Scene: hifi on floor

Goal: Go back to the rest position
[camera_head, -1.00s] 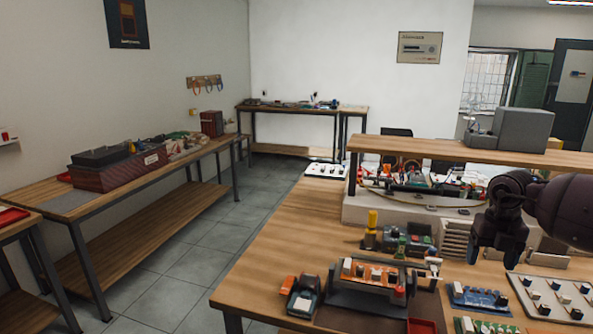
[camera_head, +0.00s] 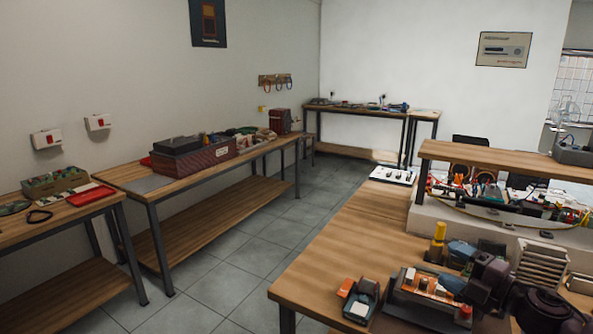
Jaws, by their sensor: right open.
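My right gripper (camera_head: 484,288) is dark and shows at the lower right, with its arm coming in from the right edge. It is open, and I see nothing held in it. In the picture it overlaps the right end of an orange-and-white circuit board (camera_head: 428,284) in a holder on the wooden workbench (camera_head: 345,240). I cannot tell how high it is above the bench. My left gripper is not in view.
A yellow-handled tool (camera_head: 437,240) and a small orange-and-grey device (camera_head: 358,300) are on the workbench. A raised shelf (camera_head: 490,155) stands behind. A side table (camera_head: 165,180) with a red box lines the left wall. The tiled floor (camera_head: 250,255) between is clear.

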